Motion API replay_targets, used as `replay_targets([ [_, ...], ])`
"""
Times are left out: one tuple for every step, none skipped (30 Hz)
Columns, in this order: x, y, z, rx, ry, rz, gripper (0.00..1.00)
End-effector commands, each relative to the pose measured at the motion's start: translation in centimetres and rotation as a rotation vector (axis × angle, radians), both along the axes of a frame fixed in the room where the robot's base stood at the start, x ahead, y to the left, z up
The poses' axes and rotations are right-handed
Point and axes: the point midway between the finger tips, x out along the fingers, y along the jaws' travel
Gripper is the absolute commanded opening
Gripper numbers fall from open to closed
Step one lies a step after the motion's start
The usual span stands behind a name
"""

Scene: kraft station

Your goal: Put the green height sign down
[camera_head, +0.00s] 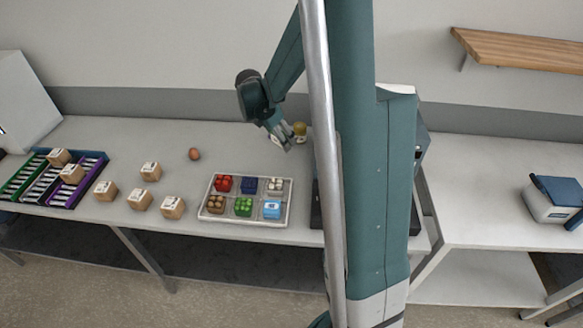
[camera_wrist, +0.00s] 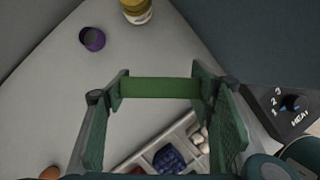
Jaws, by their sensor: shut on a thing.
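My gripper (camera_head: 284,141) is over the back of the table, behind the sectioned tray. In the wrist view, my gripper (camera_wrist: 160,92) has its two fingers at the ends of a flat green bar, the green height sign (camera_wrist: 158,88), and is shut on it. The sign spans the gap between the fingers, with its long side across the picture. The sign cannot be made out in the head view. Whether it touches the table cannot be told.
A yellow-topped jar (camera_wrist: 137,8) and a purple cup (camera_wrist: 92,38) stand nearby. The tray (camera_head: 240,219) holds several coloured items. A brown egg (camera_head: 194,154), several kraft boxes (camera_head: 140,199) and striped racks (camera_head: 43,184) are left. A heater dial (camera_wrist: 290,103) is right.

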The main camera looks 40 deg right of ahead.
Motion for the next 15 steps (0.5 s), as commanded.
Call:
replay_targets([
  [-1.0,-0.8,-0.1,0.000,0.000,-0.019,0.42],
  [-1.4,-1.2,-0.1,0.000,-0.001,-0.030,0.42],
  [-1.9,-1.6,-0.1,0.000,-0.001,-0.041,0.42],
  [-2.3,-1.8,-0.1,-0.001,-0.001,-0.048,0.42],
  [-2.6,-2.1,-0.1,-0.001,-0.001,-0.056,0.42],
  [-2.9,-2.3,-0.1,-0.001,-0.001,-0.063,0.42],
  [-3.1,-2.5,-0.1,-0.001,-0.001,-0.068,0.42],
  [-3.3,-2.6,0.0,-0.001,-0.001,-0.071,0.42],
  [-3.5,-2.7,0.0,-0.001,-0.001,-0.074,0.42],
  [-3.6,-2.8,0.0,-0.001,-0.001,-0.076,0.42],
  [-3.6,-2.8,0.0,-0.001,-0.001,-0.078,0.42],
  [-3.7,-2.9,0.0,-0.001,-0.001,-0.079,0.42],
  [-3.7,-2.9,0.0,-0.001,-0.001,-0.079,0.42],
  [-3.7,-2.8,0.0,-0.001,-0.001,-0.079,0.42],
  [-3.7,-2.8,0.0,-0.001,-0.001,-0.079,0.42],
])
